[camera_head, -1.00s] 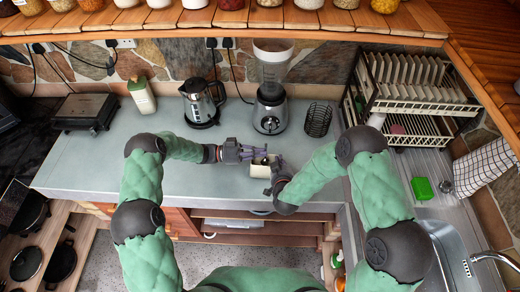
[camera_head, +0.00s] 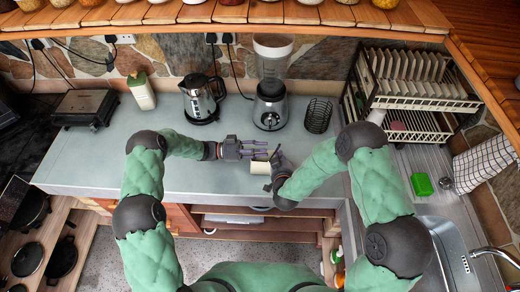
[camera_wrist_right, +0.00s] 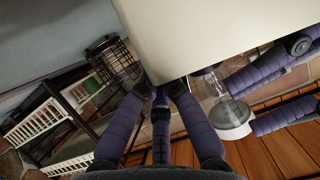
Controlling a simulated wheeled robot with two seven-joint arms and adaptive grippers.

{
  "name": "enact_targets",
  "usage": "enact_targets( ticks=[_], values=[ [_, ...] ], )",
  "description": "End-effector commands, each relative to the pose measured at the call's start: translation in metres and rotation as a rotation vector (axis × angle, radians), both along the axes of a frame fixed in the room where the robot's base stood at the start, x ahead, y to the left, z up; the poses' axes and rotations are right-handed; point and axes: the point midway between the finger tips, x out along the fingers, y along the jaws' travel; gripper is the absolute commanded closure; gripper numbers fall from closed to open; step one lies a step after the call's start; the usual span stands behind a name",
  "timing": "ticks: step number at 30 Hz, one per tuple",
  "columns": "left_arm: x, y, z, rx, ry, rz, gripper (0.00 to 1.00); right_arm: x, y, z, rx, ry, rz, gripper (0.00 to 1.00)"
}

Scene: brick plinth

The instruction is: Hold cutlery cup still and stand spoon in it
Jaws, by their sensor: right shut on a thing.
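The cream cutlery cup (camera_head: 259,169) is near the counter's front edge in the head view. Its pale wall (camera_wrist_right: 215,35) fills the top of the right wrist view. My right gripper (camera_head: 271,172) is at the cup's right side, and its purple fingers (camera_wrist_right: 160,92) close together at the wall's lower edge, shut on the cup. My left gripper (camera_head: 262,149) is just behind the cup, its fingers spread and empty. They also show at the right of the wrist view (camera_wrist_right: 255,100). A small yellowish strip stands by the right fingertips; I cannot tell whether it is the spoon.
A kettle (camera_head: 201,98), a blender (camera_head: 269,112) and a black wire holder (camera_head: 318,116) stand at the back of the counter. A dish rack (camera_head: 425,103) and a sink (camera_head: 447,248) are at the right.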

Motion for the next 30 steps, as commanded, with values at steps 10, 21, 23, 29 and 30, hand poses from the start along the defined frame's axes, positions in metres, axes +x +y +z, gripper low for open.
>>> enact_targets(
  ticks=[10,21,23,29,30],
  values=[
    [0.001,0.044,-0.006,0.000,-0.001,0.004,0.66,0.001,0.000,0.001,0.001,-0.003,0.000,1.00],
    [0.002,0.106,-0.014,0.000,0.000,0.001,0.66,0.000,0.000,0.001,0.000,-0.002,0.000,1.00],
    [0.002,0.112,-0.014,0.000,-0.001,0.001,0.66,0.000,0.000,0.001,0.000,-0.002,0.000,1.00],
    [0.002,0.119,-0.015,0.000,0.000,0.001,0.66,0.000,0.000,0.001,0.000,-0.002,0.000,1.00],
    [0.002,0.119,-0.015,0.000,0.000,0.001,0.66,0.000,0.000,0.001,0.000,-0.002,0.000,1.00]
  ],
)
